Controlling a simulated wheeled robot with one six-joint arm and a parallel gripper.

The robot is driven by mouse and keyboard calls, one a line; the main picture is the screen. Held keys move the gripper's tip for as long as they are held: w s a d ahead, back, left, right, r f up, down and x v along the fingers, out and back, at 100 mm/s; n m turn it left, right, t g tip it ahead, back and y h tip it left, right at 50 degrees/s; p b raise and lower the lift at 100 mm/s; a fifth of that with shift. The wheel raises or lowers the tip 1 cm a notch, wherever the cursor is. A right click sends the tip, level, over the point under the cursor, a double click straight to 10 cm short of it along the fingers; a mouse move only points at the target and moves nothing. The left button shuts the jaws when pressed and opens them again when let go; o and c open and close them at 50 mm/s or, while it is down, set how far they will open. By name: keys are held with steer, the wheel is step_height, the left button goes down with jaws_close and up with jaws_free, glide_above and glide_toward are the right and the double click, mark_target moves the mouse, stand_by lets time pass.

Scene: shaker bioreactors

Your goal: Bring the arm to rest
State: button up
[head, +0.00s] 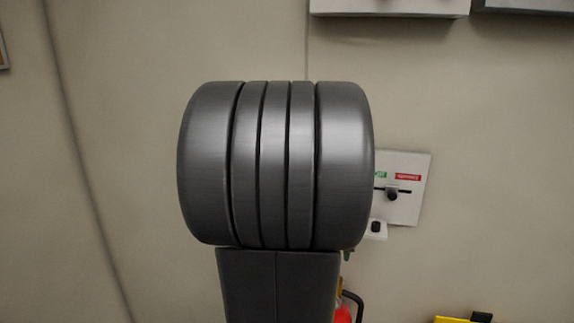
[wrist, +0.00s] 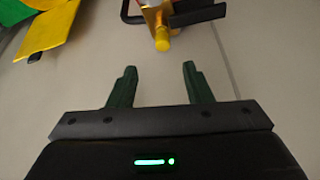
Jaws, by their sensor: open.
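My gripper (wrist: 160,78) shows in the wrist view with its two dark green fingers spread apart. Nothing is between them. It points toward a pale surface with a thin seam, and the fingertips touch nothing that I can see. In the head view a thick grey ribbed joint of my arm fills the middle, with a dark link below it. My gripper is not visible in the head view.
In the head view a pale wall carries a switch plate (head: 407,205) with green and red labels, partly behind my arm. A red object (head: 343,313) and a yellow object (head: 455,320) show low down. The wrist view shows a yellow panel (wrist: 47,35) and a yellow-tipped fitting (wrist: 161,40).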

steer(key=x, duration=1.2)
steer(key=shift+w+a+f, duration=0.15)
